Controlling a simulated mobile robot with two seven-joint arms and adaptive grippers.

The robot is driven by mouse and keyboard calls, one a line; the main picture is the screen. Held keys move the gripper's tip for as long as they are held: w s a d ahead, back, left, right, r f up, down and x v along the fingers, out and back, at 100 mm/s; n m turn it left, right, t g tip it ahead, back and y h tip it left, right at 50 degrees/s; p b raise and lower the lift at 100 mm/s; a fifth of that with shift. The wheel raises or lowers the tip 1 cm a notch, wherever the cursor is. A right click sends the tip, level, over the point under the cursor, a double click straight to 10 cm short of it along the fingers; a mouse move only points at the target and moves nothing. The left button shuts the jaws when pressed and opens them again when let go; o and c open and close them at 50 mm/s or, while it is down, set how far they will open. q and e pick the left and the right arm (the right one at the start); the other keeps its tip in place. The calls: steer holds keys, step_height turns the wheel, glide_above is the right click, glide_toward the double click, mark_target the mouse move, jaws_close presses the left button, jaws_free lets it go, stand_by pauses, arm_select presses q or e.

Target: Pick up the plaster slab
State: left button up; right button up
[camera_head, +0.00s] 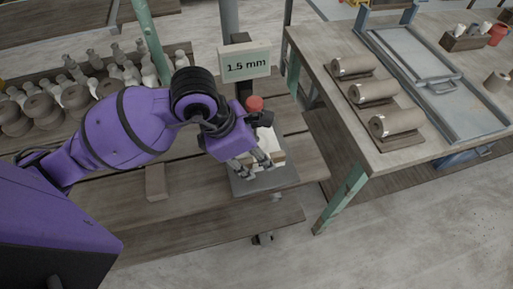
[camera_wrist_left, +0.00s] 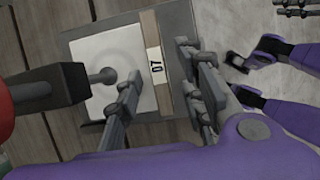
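The plaster slab (camera_wrist_left: 118,45) is a pale square block with a label strip reading "07" along one side. It lies on a dark grey plate (camera_wrist_left: 182,25), and its pale face shows partly in the head view (camera_head: 276,148). My left gripper (camera_wrist_left: 165,92) is open above the slab's labelled side. In the wrist view one finger overlaps the pale face and the other is past the label. Contact cannot be told. In the head view the left gripper (camera_head: 259,164) hides much of the slab. At the wrist view's top right corner, grey fingers (camera_wrist_left: 296,8) look like my right gripper.
A dark post with a red knob (camera_head: 254,103) stands behind the plate; its rod (camera_wrist_left: 102,76) reaches over the slab. A "1.5 mm" sign (camera_head: 246,65) is behind. Grey-brown rolls (camera_head: 396,121) lie on the right table. Pots and bottles (camera_head: 75,97) stand at left.

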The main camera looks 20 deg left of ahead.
arm_select(q)
jaws_close()
steer(key=shift+r, duration=0.1)
stand_by(0.3)
steer(key=shift+w+r, duration=0.1)
steer(key=shift+r, duration=0.4)
steer(key=shift+a+r, duration=0.2)
steer(key=s+a, duration=0.2)
steer(key=a, duration=0.1)
steer(key=s+a+b, duration=0.1)
steer(key=s+a, duration=0.2)
steer(key=a, duration=0.1)
steer(key=s+a, duration=0.3)
steer(key=a, duration=0.1)
steer(key=shift+a+b, duration=0.1)
steer(key=shift+b, duration=0.3)
steer(key=shift+s+a, duration=0.55)
steer(key=shift+a, duration=0.3)
steer(key=shift+s+a, duration=0.5)
steer(key=shift+a, duration=0.3)
